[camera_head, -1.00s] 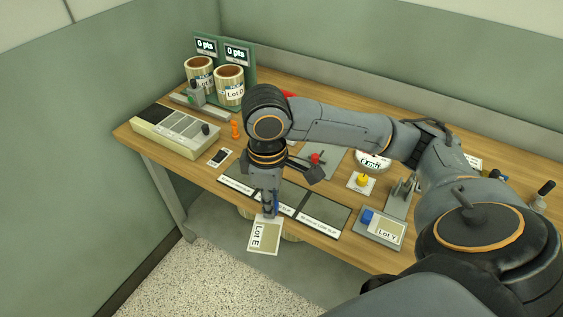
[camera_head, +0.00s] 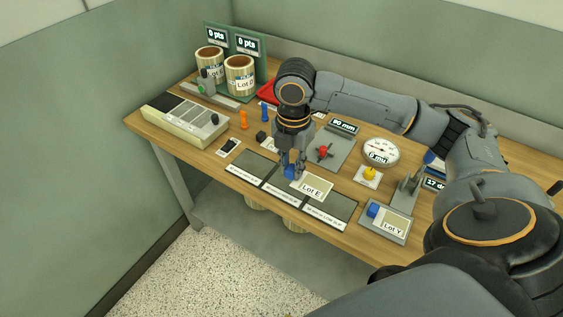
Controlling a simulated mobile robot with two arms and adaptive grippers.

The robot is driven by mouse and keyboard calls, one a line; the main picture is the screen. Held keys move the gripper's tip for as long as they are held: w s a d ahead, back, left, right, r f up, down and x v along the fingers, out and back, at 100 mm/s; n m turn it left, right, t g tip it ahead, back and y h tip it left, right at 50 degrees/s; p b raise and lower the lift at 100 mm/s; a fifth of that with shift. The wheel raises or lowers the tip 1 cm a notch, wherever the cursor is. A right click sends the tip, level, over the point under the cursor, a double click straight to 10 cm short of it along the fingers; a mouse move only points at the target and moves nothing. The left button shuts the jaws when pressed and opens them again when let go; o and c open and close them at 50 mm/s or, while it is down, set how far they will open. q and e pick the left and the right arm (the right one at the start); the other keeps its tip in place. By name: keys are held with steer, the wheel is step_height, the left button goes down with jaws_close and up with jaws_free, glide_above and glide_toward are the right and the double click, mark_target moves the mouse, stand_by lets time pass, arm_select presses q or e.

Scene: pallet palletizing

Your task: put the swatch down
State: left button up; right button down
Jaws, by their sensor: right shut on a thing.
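The swatch is a beige card with a white "Lot E" label (camera_head: 312,187). My right gripper (camera_head: 291,172) is shut on its blue grip end, and the card points to the right. The card is over the row of dark labelled mats, across the middle mat (camera_head: 285,190) and the right mat (camera_head: 330,208). I cannot tell whether it touches them. The left mat (camera_head: 252,170) is bare. My left gripper is not in view.
A "Lot Y" swatch (camera_head: 393,227) with a blue end lies on a grey plate at right. A round dial (camera_head: 380,151), a yellow knob (camera_head: 370,173) and a red knob (camera_head: 322,150) stand behind the mats. Two cans (camera_head: 240,75) stand at the back left.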

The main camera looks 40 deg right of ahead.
steer(key=w+f, duration=0.2)
steer(key=w, duration=0.2)
steer(key=p, duration=0.2)
glide_above(278, 176)
step_height(278, 176, down, 6)
steer(key=shift+s+r, duration=0.15)
steer(key=shift+r, duration=0.1)
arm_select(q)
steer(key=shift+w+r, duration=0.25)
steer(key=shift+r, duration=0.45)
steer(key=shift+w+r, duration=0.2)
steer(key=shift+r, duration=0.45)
arm_select(e)
steer(key=shift+f, duration=1.7)
steer(key=shift+f, duration=0.1)
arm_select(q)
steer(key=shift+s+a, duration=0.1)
arm_select(e)
steer(key=c, duration=1.2)
jaws_free()
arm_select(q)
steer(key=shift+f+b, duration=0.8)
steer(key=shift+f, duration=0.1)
arm_select(e)
step_height(278, 176, up, 12)
steer(key=shift+r, duration=0.15)
